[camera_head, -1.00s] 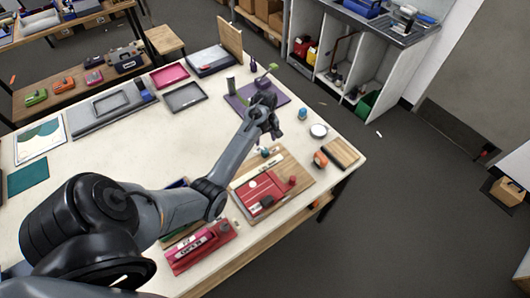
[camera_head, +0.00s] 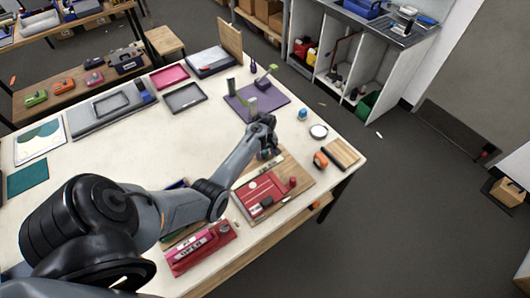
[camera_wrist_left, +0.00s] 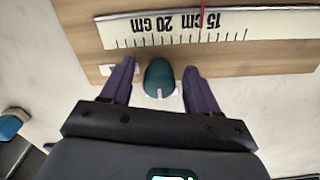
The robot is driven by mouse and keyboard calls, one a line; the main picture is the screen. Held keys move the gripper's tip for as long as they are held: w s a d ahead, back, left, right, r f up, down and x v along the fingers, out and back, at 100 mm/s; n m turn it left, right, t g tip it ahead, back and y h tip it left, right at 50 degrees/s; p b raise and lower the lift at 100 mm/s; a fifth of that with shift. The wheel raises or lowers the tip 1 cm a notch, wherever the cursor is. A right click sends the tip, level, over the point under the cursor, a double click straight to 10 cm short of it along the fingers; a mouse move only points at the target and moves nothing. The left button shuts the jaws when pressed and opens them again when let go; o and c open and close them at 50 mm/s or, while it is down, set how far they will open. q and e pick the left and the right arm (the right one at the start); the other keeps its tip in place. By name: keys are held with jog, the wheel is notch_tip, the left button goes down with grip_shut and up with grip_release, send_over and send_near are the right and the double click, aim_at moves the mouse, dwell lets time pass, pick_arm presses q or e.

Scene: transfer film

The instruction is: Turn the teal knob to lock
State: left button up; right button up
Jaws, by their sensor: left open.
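The teal knob (camera_wrist_left: 159,78) sits at the edge of a wooden board, with a pale line on its near side. In the left wrist view it lies between the two purple-grey fingers of my left gripper (camera_wrist_left: 159,80), which stand apart with a gap on each side. In the head view my left gripper (camera_head: 268,153) is over the far end of the wooden board (camera_head: 293,162) and largely hides the knob. Small white labels lie beside the knob; I cannot read them. My right gripper is not in view.
A ruler strip (camera_wrist_left: 180,27) lies on the board just beyond the knob. A red plate (camera_head: 262,192) sits on the board. A purple mat (camera_head: 273,96), a white round dish (camera_head: 318,131) and an orange item (camera_head: 320,159) are nearby. The table's left middle is clear.

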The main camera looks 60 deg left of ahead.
pick_arm(q)
jog(key=c, duration=1)
